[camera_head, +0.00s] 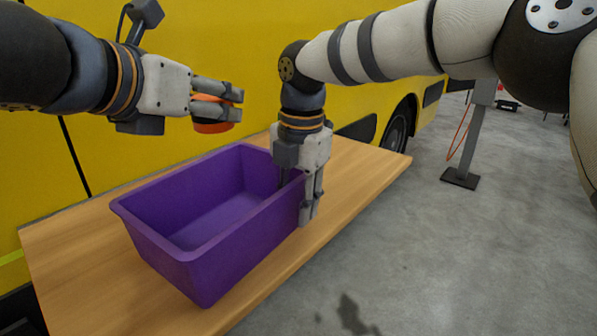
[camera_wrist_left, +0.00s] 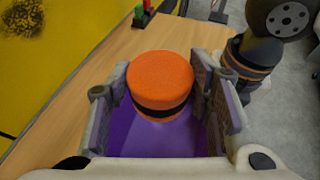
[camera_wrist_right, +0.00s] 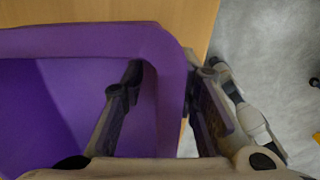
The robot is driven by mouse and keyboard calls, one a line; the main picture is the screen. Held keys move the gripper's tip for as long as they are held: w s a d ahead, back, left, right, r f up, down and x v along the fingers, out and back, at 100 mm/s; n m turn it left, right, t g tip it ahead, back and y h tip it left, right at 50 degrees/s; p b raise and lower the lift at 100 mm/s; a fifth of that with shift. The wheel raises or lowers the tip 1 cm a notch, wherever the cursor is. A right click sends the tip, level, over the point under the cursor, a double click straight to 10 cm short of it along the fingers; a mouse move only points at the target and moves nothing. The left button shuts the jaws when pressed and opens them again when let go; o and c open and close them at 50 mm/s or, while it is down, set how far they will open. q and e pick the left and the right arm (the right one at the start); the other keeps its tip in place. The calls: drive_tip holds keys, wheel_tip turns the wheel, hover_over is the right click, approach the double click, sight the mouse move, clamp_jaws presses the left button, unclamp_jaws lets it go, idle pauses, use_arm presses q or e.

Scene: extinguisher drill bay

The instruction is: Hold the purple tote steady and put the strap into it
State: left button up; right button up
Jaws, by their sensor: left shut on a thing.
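The purple tote (camera_head: 185,254) stands upright on the wooden table, open at the top, with no item seen inside. The strap (camera_head: 211,127) is an orange roll with a black band. My left gripper (camera_head: 238,105) is shut on the strap and holds it in the air above the tote's far side. In the left wrist view the strap (camera_wrist_left: 160,78) sits between the two fingers, with purple below it. My right gripper (camera_head: 299,195) points down at the tote's right end, one finger inside the wall and one outside. Whether both fingers press the wall is unclear.
The wooden table (camera_head: 352,165) is bare to the right of the tote. A yellow vehicle (camera_head: 220,40) stands right behind it. A grey post (camera_head: 468,140) stands on the open floor.

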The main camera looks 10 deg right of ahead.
use_arm(q)
drive_tip(key=shift+r, duration=0.1)
use_arm(e)
drive_tip(key=shift+f, duration=0.85)
clamp_jaws()
use_arm(q)
wheel_tip(320, 180, down, 13)
use_arm(e)
drive_tip(key=shift+r, duration=0.1)
idle(0.8)
use_arm(q)
drive_tip(key=o, duration=1.4)
drive_tip(key=shift+f, duration=0.2)
